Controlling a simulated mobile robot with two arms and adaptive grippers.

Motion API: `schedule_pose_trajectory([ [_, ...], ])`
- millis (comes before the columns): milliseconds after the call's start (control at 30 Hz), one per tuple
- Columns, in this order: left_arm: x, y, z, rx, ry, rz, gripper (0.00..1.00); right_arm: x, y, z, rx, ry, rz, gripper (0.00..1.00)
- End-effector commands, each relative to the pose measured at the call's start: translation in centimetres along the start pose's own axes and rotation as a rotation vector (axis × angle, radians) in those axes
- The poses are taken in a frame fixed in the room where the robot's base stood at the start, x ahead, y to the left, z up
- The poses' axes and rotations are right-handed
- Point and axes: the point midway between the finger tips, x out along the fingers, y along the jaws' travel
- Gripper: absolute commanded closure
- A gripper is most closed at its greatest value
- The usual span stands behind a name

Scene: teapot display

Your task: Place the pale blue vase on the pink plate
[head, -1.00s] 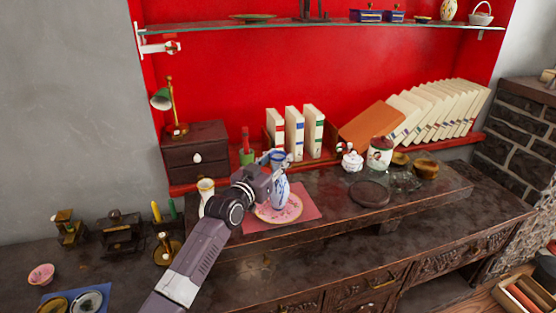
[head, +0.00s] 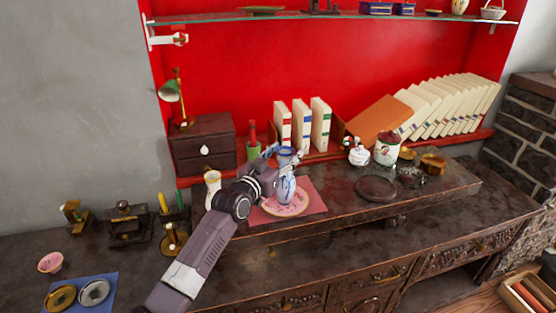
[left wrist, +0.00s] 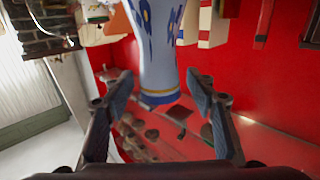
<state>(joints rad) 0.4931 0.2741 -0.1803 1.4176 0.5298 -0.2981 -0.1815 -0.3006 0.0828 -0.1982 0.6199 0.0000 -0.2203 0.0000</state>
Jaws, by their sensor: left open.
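The pale blue vase (head: 287,188), with darker blue patterns, stands upright on the pink plate (head: 300,208). The plate lies on a pink-red mat on the raised dark wooden top. My left gripper (head: 284,155) is open at the vase's upper part, coming from the left. In the left wrist view the vase (left wrist: 158,50) appears upside down, its blue-banded rim between the spread fingers (left wrist: 158,80), with gaps on both sides. My right gripper is not in view.
A cream vase (head: 212,190) stands close left of my arm. Behind are a small drawer chest (head: 203,150) and upright books (head: 320,125). A white lidded pot (head: 359,156) and a dark round stand (head: 376,188) are to the right. The front ledge right of the mat is clear.

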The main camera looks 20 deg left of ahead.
Motion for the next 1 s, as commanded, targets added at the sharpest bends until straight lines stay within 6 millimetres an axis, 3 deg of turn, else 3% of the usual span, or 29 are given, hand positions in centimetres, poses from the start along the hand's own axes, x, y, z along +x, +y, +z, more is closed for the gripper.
schedule_pose_trajectory([
  [167,-2.0,0.0,0.1,0.001,0.0,0.0,0.48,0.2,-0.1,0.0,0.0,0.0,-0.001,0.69],
  [600,-10.0,0.0,0.2,0.0,0.0,0.0,0.48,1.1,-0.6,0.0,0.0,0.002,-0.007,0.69],
  [800,-11.7,0.0,0.1,0.0,0.0,0.0,0.48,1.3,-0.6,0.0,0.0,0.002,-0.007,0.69],
  [1000,-12.0,0.0,0.0,0.0,0.0,0.0,0.48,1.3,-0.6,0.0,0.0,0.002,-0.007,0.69],
])
